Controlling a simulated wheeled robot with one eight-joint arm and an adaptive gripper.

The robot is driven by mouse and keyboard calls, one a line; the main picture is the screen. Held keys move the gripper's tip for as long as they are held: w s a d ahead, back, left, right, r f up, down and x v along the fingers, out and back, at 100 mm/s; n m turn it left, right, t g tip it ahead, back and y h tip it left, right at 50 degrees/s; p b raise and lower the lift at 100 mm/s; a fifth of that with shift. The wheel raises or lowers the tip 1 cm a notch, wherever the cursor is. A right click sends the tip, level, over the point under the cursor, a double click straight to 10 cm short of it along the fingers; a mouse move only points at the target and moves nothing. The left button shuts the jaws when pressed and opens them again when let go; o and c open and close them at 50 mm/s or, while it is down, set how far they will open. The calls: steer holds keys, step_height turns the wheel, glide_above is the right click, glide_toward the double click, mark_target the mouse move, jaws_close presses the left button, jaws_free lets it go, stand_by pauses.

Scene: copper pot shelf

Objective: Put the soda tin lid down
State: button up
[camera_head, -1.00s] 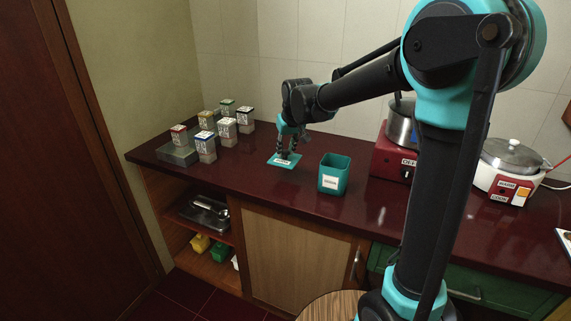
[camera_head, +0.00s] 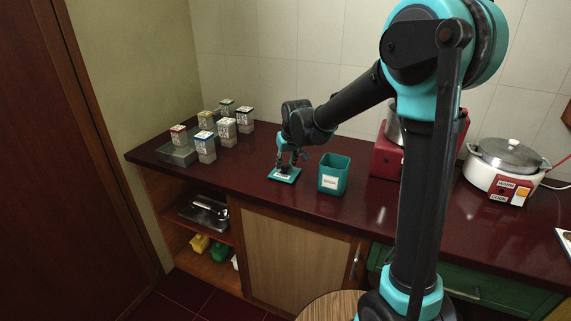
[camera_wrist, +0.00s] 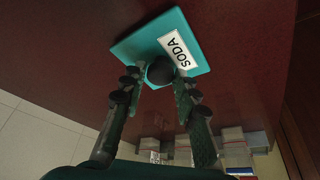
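The soda tin lid (camera_head: 284,175) is a flat teal square with a white SODA label and a dark round knob. It appears to lie flat on the dark red counter, left of the open teal soda tin (camera_head: 334,174). In the wrist view the lid (camera_wrist: 135,47) fills the upper middle, with its knob between my fingertips. My gripper (camera_head: 290,160) is just above the lid, its fingers spread around the knob. In the wrist view my gripper (camera_wrist: 157,88) shows a gap at the left finger; contact at the right finger cannot be told.
Several clear canisters with coloured lids (camera_head: 205,147) stand at the counter's left end. A red cooker (camera_head: 387,155) and a white cooker with a steel lid (camera_head: 502,170) stand to the right. The counter's front edge is close to the lid. Free counter lies between canisters and lid.

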steer(key=shift+o, duration=1.1)
steer(key=shift+r, duration=0.1)
steer(key=v, duration=1.2)
steer(key=shift+r, duration=0.1)
